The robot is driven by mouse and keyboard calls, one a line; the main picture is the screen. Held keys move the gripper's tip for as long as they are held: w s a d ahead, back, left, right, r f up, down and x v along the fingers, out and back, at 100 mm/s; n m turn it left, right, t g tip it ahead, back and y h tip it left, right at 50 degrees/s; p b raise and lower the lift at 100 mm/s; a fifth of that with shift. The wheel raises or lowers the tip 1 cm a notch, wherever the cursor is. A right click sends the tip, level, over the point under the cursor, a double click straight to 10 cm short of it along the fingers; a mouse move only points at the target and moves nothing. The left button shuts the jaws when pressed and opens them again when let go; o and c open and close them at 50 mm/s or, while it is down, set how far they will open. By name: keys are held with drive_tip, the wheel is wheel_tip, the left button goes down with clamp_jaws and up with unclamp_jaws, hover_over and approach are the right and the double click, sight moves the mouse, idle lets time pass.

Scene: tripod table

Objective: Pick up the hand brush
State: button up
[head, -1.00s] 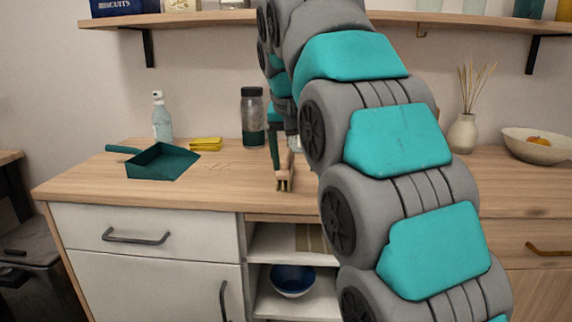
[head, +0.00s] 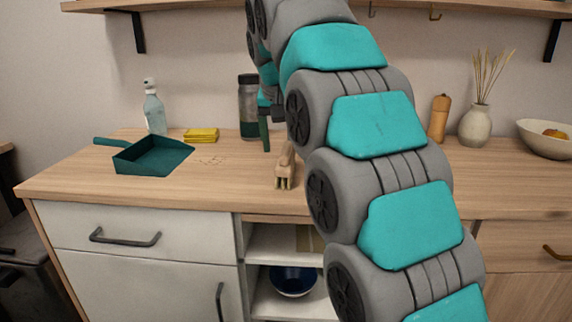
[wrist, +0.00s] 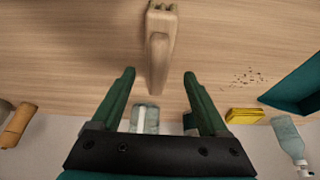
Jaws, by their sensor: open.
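The hand brush (head: 286,168) is pale wood with short bristles. It lies on the wooden counter (head: 230,185), bristle end toward the front edge and handle pointing back. In the wrist view its handle (wrist: 160,45) runs down from the top edge, and its end appears between my fingertips. My gripper (wrist: 159,74) is open, with one green finger on each side of the handle and a visible gap on both sides. In the head view my arm hides part of the gripper; a green finger shows just behind and left of the brush. The exact height above the counter is unclear.
A green dustpan (head: 165,160), crumbs (head: 212,161), a yellow sponge (head: 201,135) and a spray bottle (head: 154,113) are to the left. A dark-lidded jar (head: 249,105) stands behind the gripper. A vase (head: 475,126) and bowl (head: 540,141) are at right.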

drive_tip(key=shift+p+x, duration=0.3)
drive_tip(key=shift+x, duration=2.25)
drive_tip(key=shift+d, duration=0.15)
drive_tip(key=shift+c, duration=0.2)
clamp_jaws()
